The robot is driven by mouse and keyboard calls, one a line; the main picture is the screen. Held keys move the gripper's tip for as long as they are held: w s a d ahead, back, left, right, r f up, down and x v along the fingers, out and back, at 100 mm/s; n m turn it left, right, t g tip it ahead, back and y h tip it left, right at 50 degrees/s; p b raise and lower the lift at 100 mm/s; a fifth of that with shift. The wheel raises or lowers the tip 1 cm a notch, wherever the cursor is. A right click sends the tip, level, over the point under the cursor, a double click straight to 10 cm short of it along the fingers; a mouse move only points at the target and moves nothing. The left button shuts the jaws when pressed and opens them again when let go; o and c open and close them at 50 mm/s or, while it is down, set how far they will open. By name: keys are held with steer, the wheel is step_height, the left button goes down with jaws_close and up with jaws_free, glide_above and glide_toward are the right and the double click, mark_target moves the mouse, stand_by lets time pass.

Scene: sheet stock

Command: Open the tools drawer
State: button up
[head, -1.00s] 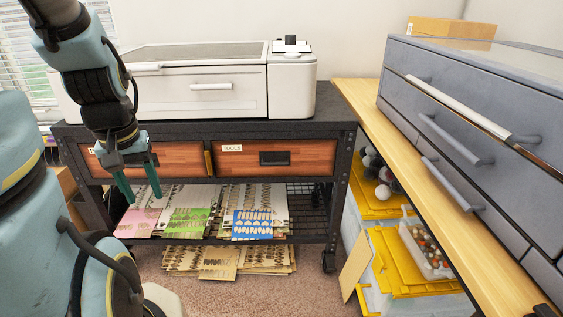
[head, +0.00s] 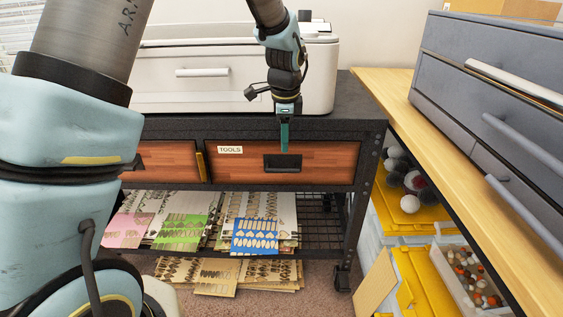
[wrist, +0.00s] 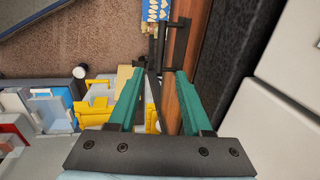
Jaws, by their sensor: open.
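The tools drawer (head: 328,160) has a reddish wood front with a white "TOOLS" label (head: 230,150) and is shut in the dark metal cart. Its black handle (head: 283,167) is at the middle of the front. My gripper (head: 284,147) points down, its green fingers in front of the top of the handle in the head view. In the wrist view my gripper (wrist: 160,74) is open with nothing between the fingers. The dark handle (wrist: 176,42) shows just beyond the fingertips, against the wood front. I cannot tell whether a finger touches it.
A white machine (head: 200,75) stands on the cart. Patterned sheets (head: 255,236) lie on the shelf below. A wooden bench (head: 385,100) with a grey drawer cabinet (head: 480,120) stands at right, yellow-lidded bins (head: 400,215) below it. Carpet is in front of the cart.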

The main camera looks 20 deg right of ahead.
mark_target(284, 169)
steer(key=f, duration=0.3)
steer(key=w+f, duration=0.1)
steer(key=f, duration=0.3)
steer(key=w+d+f+p, duration=0.1)
steer(key=f, duration=0.2)
steer(key=shift+f, duration=0.2)
steer(key=shift+c, duration=0.2)
jaws_close()
stand_by(1.0)
